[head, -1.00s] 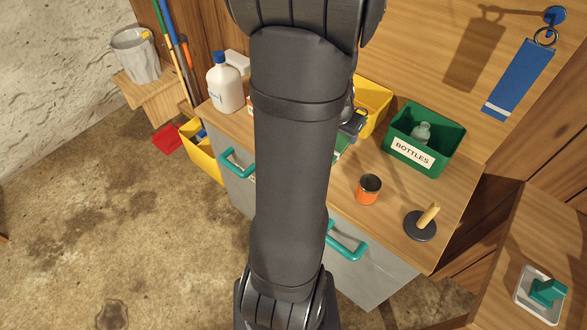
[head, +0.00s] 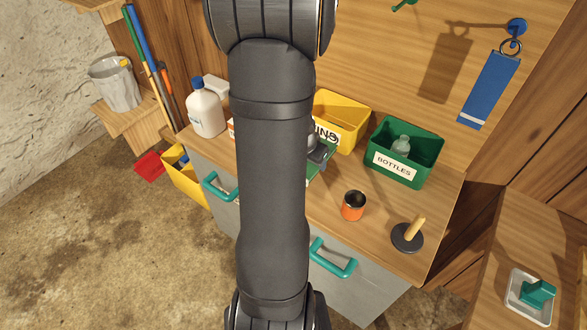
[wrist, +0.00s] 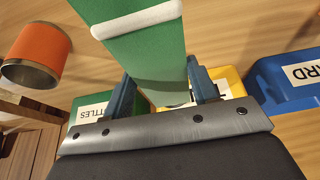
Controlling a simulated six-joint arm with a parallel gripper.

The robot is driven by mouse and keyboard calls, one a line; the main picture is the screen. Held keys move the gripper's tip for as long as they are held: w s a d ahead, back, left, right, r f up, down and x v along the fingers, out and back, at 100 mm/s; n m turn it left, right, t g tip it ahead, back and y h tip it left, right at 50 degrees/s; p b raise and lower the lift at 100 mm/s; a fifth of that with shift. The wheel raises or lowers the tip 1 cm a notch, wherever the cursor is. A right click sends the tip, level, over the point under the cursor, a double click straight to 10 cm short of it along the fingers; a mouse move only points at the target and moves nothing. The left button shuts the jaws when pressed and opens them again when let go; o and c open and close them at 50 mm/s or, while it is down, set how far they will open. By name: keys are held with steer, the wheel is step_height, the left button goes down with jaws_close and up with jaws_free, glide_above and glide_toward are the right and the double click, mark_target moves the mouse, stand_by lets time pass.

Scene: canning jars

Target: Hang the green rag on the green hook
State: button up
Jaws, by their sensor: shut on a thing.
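The green rag (wrist: 145,50) has a white band and lies between my gripper's fingers (wrist: 161,92) in the wrist view. My gripper is shut on it. In the head view my arm hides most of the gripper, and a strip of the green rag (head: 325,167) shows just right of the arm, above the worktop. The green hook (head: 404,4) is on the wooden back panel at the top edge of the head view, partly cut off. The rag is well below the hook and apart from it.
A blue rag (head: 489,90) hangs from a blue hook (head: 516,27) right of the green one. A yellow bin (head: 343,121) and a green bottles bin (head: 432,150) stand below. An orange cup (head: 353,206) and an upright peg (head: 408,237) stand in front. A white jug (head: 206,113) is left.

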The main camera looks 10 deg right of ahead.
steer(key=w+a+f, duration=0.1)
steer(key=w+a, duration=0.1)
steer(key=w+a+f, duration=0.1)
steer(key=f, duration=0.1)
steer(key=shift+w+a+f, duration=0.2)
steer(key=shift+w+a, duration=0.2)
steer(key=shift+f, duration=1.7)
steer(key=shift+f, duration=0.2)
steer(key=o, duration=1)
steer(key=shift+c, duration=0.2)
steer(key=shift+r, duration=0.15)
steer(key=v, duration=1.7)
steer(key=shift+w+r, duration=0.15)
steer(key=shift+w, duration=0.05)
